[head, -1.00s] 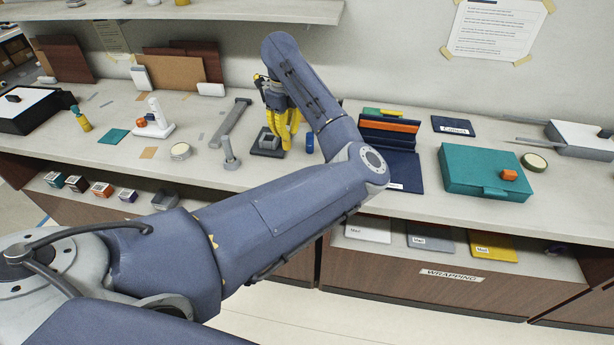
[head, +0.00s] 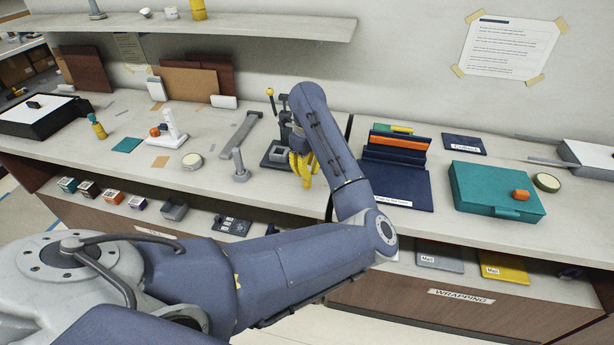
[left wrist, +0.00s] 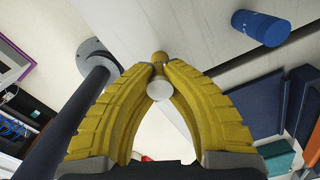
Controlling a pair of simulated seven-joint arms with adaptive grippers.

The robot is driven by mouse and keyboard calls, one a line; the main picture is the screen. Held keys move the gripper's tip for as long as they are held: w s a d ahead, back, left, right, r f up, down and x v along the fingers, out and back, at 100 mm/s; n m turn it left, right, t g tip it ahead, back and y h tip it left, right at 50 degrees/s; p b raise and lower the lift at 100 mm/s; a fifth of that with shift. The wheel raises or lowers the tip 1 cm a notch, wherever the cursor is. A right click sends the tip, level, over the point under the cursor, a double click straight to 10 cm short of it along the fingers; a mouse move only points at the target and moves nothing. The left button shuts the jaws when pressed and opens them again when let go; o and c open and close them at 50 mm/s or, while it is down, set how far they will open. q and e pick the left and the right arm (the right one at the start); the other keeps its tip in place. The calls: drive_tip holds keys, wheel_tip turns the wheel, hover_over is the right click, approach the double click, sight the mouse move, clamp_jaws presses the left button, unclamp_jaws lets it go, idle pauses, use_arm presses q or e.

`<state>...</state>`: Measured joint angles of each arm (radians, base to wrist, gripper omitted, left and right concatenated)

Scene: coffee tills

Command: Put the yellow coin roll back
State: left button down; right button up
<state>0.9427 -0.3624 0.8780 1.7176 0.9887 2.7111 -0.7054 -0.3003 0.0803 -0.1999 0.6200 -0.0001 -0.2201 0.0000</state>
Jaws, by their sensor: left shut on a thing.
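My left gripper (head: 302,180) is low over the counter, just right of a dark square-based stand (head: 276,157) with a yellow-knobbed lever. In the left wrist view, the gripper's yellow fingers (left wrist: 160,75) are closed on a small roll, the yellow coin roll (left wrist: 159,57). Its brass-yellow side shows beyond the fingertips and a pale round end faces the camera. The fingers hide the roll in the head view. A blue roll (left wrist: 262,28) lies apart from the fingers in the left wrist view. My right gripper is not in view.
A grey post (head: 239,165) on a round base stands left of the gripper. A navy rack (head: 395,185) with coloured folders is to the right, then a teal case (head: 497,187). The counter's front edge runs close below the gripper.

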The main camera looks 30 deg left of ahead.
use_arm(q)
drive_tip(key=shift+f, duration=0.95)
drive_tip(key=shift+f, duration=0.15)
drive_tip(key=c, duration=1.5)
unclamp_jaws()
wheel_tip(320, 180, up, 12)
drive_tip(key=shift+r, duration=0.15)
